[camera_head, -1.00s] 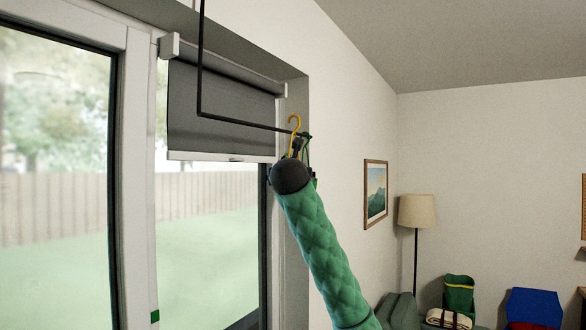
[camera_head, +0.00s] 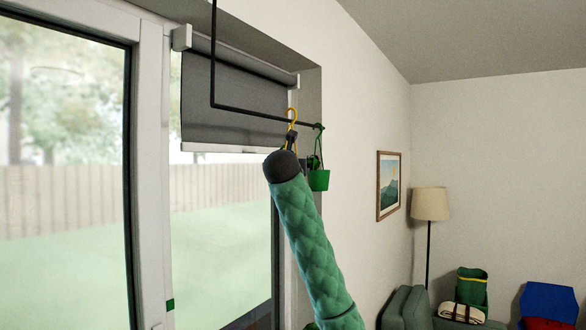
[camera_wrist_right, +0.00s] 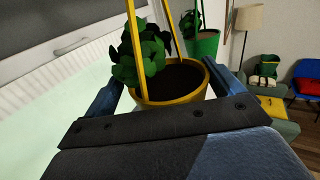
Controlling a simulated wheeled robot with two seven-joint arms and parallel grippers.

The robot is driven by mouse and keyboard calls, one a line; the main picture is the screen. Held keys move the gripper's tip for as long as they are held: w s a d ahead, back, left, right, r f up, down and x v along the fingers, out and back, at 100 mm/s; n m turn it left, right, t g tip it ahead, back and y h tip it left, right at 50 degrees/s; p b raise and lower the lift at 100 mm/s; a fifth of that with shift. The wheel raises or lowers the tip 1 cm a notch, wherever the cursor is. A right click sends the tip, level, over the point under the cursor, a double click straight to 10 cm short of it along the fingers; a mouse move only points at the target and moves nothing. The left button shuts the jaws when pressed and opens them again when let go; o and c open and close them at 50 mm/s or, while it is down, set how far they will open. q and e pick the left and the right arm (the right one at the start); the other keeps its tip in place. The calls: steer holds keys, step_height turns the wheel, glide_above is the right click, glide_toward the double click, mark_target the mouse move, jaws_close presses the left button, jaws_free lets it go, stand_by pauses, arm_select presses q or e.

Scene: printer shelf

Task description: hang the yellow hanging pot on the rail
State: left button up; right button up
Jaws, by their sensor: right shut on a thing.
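The yellow hanging pot (camera_wrist_right: 170,115) holds a green leafy plant and dark soil. In the right wrist view it sits between the two fingers of my right gripper (camera_wrist_right: 165,88), which is shut on it. Its yellow straps run up out of that view. In the head view its yellow hook (camera_head: 293,113) overlaps the black rail (camera_head: 250,112) near the rail's right end. I cannot tell whether the hook bears on the rail. The pot's body is mostly hidden behind my right gripper (camera_head: 290,140) and arm. My left gripper is not in view.
A green hanging pot (camera_head: 319,180) hangs at the rail's right end, close beside the yellow one; it also shows in the right wrist view (camera_wrist_right: 205,44). A window with a grey blind (camera_head: 235,105) is behind the rail. A floor lamp (camera_head: 430,205) stands further right.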

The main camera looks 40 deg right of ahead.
steer(key=shift+w+a+r, duration=0.2)
steer(key=shift+w+a, duration=0.25)
steer(key=shift+w, duration=0.15)
steer(key=shift+w+a+f, duration=0.1)
steer(key=shift+w+f, duration=0.35)
steer(key=shift+f, duration=0.55)
steer(key=o, duration=1)
steer(key=shift+c, duration=0.2)
steer(key=shift+s, duration=0.1)
steer(key=shift+f, duration=0.2)
